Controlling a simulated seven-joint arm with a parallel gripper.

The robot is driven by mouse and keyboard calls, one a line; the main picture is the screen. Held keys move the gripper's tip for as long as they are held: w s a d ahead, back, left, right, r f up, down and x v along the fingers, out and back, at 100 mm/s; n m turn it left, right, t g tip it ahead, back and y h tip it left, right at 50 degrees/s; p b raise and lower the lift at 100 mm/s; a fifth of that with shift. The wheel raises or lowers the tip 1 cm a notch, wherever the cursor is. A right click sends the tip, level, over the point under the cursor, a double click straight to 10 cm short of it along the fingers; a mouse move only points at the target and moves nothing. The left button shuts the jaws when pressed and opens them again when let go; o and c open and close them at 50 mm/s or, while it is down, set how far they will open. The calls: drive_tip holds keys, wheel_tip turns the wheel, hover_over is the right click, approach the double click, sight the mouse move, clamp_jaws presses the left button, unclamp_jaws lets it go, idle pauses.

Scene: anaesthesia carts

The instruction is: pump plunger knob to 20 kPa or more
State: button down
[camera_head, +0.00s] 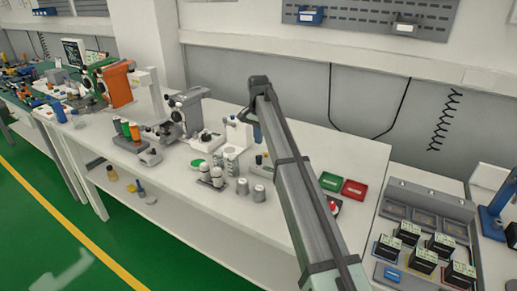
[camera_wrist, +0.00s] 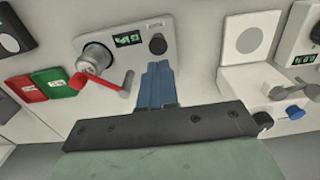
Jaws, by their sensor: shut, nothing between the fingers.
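In the wrist view, a light grey panel (camera_wrist: 178,25) carries a small green display (camera_wrist: 128,39). Its text is upside down and the digits are too small to read surely. A dark round knob (camera_wrist: 158,45) sits beside the display; it looks like the plunger knob. My gripper (camera_wrist: 158,66) has its blue fingers shut together and empty, their tips just below the knob in the picture. I cannot tell whether they touch it. In the head view my gripper (camera_head: 257,132) points down at the bench, and my arm hides much of the panel.
In the wrist view, a silver round fitting (camera_wrist: 97,58) with a red-ended lever (camera_wrist: 80,82) is left of the fingers. Red (camera_wrist: 26,88) and green (camera_wrist: 60,83) trays lie farther left. A white unit (camera_wrist: 250,40) and a blue knob (camera_wrist: 295,111) are at right.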

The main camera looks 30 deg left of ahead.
wheel_tip(320, 180, up, 6)
hover_over(258, 156)
drive_tip(key=shift+d, duration=0.1)
idle(1.6)
drive_tip(key=shift+s+r, duration=0.1)
drive_tip(key=shift+r, duration=0.85)
wheel_tip(258, 156, down, 14)
idle(0.5)
